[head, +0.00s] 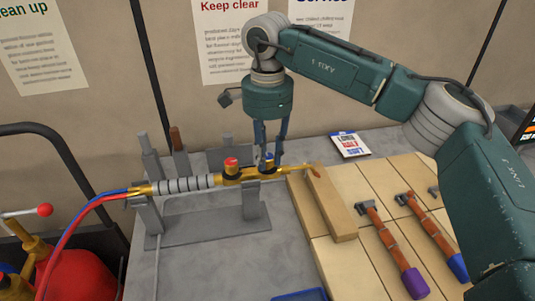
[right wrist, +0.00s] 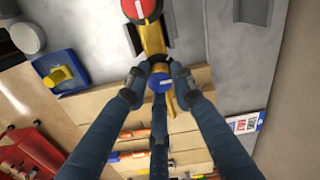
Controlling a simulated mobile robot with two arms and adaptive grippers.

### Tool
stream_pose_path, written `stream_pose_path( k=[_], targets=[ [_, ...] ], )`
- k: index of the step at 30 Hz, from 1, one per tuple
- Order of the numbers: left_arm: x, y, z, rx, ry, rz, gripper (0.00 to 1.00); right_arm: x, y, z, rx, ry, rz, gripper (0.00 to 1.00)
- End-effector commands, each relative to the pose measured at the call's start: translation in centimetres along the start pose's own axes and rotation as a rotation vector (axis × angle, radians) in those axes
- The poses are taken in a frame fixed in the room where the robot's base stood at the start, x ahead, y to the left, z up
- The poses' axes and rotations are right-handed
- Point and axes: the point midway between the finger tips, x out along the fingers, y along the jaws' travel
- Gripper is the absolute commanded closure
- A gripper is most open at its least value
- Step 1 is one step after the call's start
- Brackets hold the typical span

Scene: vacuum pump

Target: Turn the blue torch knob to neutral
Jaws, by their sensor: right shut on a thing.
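The brass torch (head: 205,182) lies level in a grey stand (head: 220,226), with a red knob (head: 231,162) and a blue knob (head: 267,160) on top. The blue knob (right wrist: 160,82) sits between the fingertips of my right gripper (right wrist: 160,80) in the right wrist view, and the fingers are closed on its sides. The red knob (right wrist: 137,8) is at the top of that view, apart from the fingers. In the head view my right gripper (head: 268,150) points down onto the blue knob and partly hides it. My left gripper is in neither view.
A wooden block (head: 322,205) stands by the torch tip. Tools with orange handles (head: 382,238) lie on the boards to the right. A small card (head: 350,144) lies behind. Red and blue hoses (head: 88,208) run left towards a red tank (head: 75,275).

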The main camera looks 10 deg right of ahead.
Motion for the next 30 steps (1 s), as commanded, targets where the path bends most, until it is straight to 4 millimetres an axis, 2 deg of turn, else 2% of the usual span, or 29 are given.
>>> stream_pose_path(
  k=[7, 8, 10, 11, 19, 22, 26, 30],
  targets=[
    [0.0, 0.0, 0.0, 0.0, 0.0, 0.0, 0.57, -0.2, -0.1, 0.0, 0.002, 0.0, -0.006, 1.0],
    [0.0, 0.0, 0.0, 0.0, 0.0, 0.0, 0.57, -0.2, -0.1, 0.0, 0.002, 0.0, -0.006, 0.73],
    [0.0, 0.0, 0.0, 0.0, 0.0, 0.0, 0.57, -0.2, -0.1, 0.0, 0.002, 0.0, -0.006, 0.59],
    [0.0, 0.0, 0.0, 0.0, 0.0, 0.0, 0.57, -0.2, -0.1, 0.0, 0.002, 0.0, -0.005, 0.57],
    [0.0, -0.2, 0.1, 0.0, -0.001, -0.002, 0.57, -0.1, -0.1, 0.0, 0.002, 0.0, -0.002, 0.57],
    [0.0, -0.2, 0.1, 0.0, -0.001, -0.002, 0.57, -0.7, -0.1, 0.0, 0.002, 0.0, -0.003, 0.57],
    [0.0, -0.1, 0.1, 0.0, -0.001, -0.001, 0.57, -2.6, -0.1, 0.0, 0.003, 0.0, -0.005, 0.57],
    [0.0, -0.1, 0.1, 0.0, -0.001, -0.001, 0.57, -5.8, -0.1, 0.1, 0.003, -0.001, -0.007, 0.57]
  ],
)
